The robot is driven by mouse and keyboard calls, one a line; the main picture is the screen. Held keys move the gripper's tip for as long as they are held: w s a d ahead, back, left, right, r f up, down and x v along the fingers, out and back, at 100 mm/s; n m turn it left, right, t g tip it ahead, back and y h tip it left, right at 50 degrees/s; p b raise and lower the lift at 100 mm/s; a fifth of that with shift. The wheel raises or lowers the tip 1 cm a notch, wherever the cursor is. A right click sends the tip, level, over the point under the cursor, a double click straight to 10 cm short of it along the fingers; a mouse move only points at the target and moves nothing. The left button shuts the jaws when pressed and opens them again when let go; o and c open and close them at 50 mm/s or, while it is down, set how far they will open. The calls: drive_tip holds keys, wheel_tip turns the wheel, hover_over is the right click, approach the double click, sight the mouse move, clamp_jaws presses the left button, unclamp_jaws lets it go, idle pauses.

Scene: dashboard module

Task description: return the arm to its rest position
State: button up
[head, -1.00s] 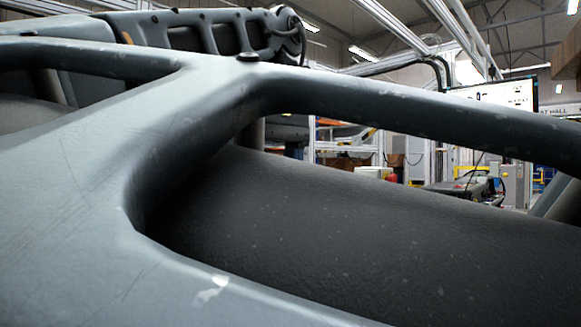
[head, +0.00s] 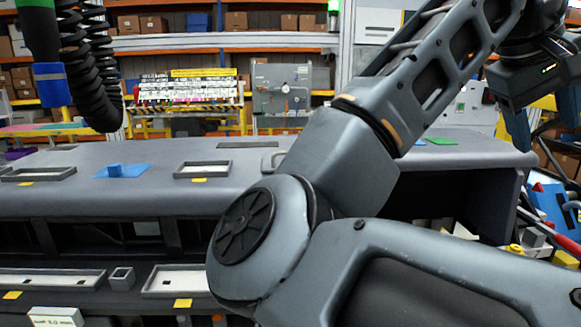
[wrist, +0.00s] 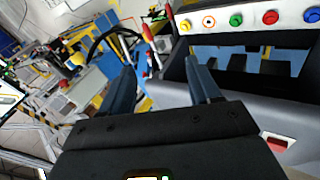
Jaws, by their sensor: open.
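My arm crosses the right half of the head view, from the lower right up to the top. My gripper (head: 545,130) is at the upper right, with dark blue fingers pointing down beyond the right end of the grey dashboard (head: 400,165). In the wrist view my gripper (wrist: 158,65) shows two separated fingers with nothing between them. The fingers are apart from the dashboard's button panel.
The dashboard top bears a blue block on a blue pad (head: 122,171) and shallow grey trays (head: 202,169). Coloured buttons, including a green one (wrist: 236,20), line a panel. Tools and parts (head: 555,215) lie at the right. Shelves stand behind.

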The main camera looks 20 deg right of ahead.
drive_tip(key=w+d+f+n+t+h, duration=0.4)
drive_tip(key=f+t+h, duration=0.3)
drive_tip(key=f+h, duration=0.2)
drive_tip(key=s+a+f+n+t+y, duration=0.3)
drive_tip(key=a+f+n+t+y, duration=0.15)
drive_tip(key=f, duration=0.35)
drive_tip(key=s+a+f+n+t+y, duration=0.25)
drive_tip(key=a+f+t, duration=0.3)
drive_tip(key=f, duration=0.35)
drive_tip(key=s+a+f+g+y, duration=0.1)
drive_tip(key=s+a+f+y, duration=0.7)
drive_tip(key=s, duration=0.5)
drive_tip(key=s+a+m, duration=0.3)
drive_tip(key=s+a, duration=0.1)
drive_tip(key=s, duration=0.4)
drive_tip(key=s+a+r+m+g+y, duration=0.1)
drive_tip(key=s+a+m, duration=0.2)
drive_tip(key=s+a, duration=0.2)
drive_tip(key=s, duration=0.3)
drive_tip(key=shift+s+r+m, duration=0.15)
drive_tip(key=shift+s+m, duration=0.25)
